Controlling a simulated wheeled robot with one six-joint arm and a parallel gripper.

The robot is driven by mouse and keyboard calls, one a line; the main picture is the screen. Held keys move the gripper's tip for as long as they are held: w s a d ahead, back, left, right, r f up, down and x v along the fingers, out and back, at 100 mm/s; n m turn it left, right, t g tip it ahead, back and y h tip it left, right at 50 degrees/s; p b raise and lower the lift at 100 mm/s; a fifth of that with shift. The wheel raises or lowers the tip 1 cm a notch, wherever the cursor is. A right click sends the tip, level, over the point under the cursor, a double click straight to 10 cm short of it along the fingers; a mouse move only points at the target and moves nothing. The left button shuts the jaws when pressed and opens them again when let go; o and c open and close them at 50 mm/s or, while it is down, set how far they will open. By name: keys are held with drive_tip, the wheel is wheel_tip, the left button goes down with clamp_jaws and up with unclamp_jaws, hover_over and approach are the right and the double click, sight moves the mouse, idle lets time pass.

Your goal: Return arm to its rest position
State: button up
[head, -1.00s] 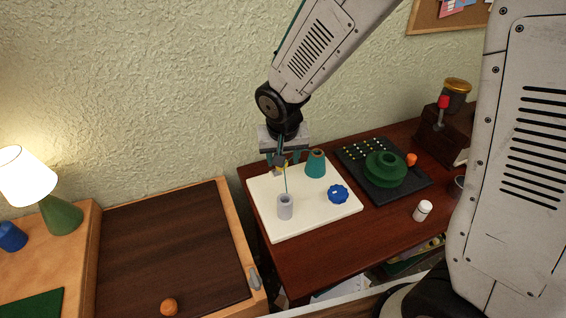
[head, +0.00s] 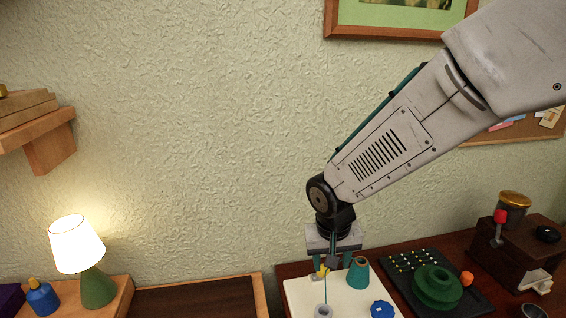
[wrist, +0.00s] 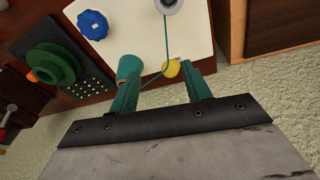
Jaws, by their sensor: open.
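My gripper (head: 331,266) hangs from the arm over the back part of a white board (head: 346,299). In the wrist view my gripper (wrist: 161,76) has two teal fingers spread apart, with nothing clearly held between them.
A blue knob (head: 382,309) sits on the board. To the right are a black tray (head: 402,258) with a green spool (head: 437,287), and a wooden grinder (head: 520,256). A lit lamp (head: 78,246) and wall shelf (head: 40,125) are at left. The wall between is clear.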

drive_tip(key=s+d+r, duration=0.6)
drive_tip(key=s+r, duration=0.1)
drive_tip(key=s, duration=0.4)
drive_tip(key=s+d+r+y, duration=0.1)
drive_tip(key=s+d+r, duration=0.6)
drive_tip(key=s, duration=0.4)
drive_tip(key=shift+d+r, duration=0.2)
drive_tip(key=shift+r, duration=0.35)
idle(1.0)
